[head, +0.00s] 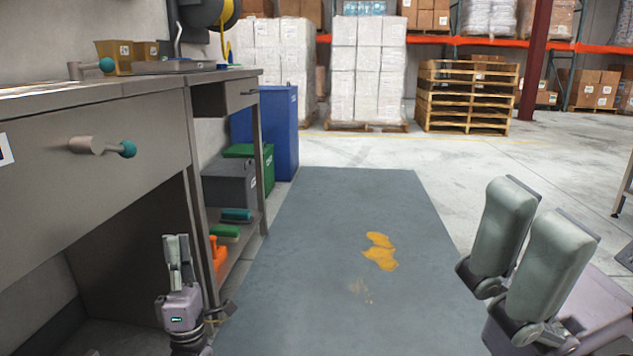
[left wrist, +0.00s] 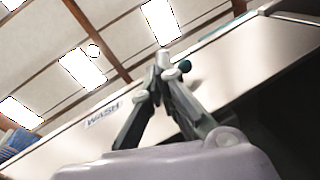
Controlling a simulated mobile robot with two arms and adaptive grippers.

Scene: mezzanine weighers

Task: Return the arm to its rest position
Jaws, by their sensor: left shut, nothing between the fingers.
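My left gripper (head: 176,240) points upward at the lower left of the head view, in front of the bench's open underside. Its fingers are together with nothing between them. In the left wrist view its fingertips (left wrist: 162,62) meet, and a teal knob shows just behind them. My right gripper (head: 528,240) is large and close at the lower right of the head view. Its two grey-green fingers rise over the floor and hold nothing that I can see; how far it is closed is unclear.
The grey bench (head: 100,160) fills the left side, with a teal-tipped handle (head: 127,149) sticking out of its front. Bins (head: 278,130) and a low shelf stand beyond. The grey mat (head: 330,220) is open floor with a yellow spill (head: 380,250). Pallets (head: 465,95) stand far back.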

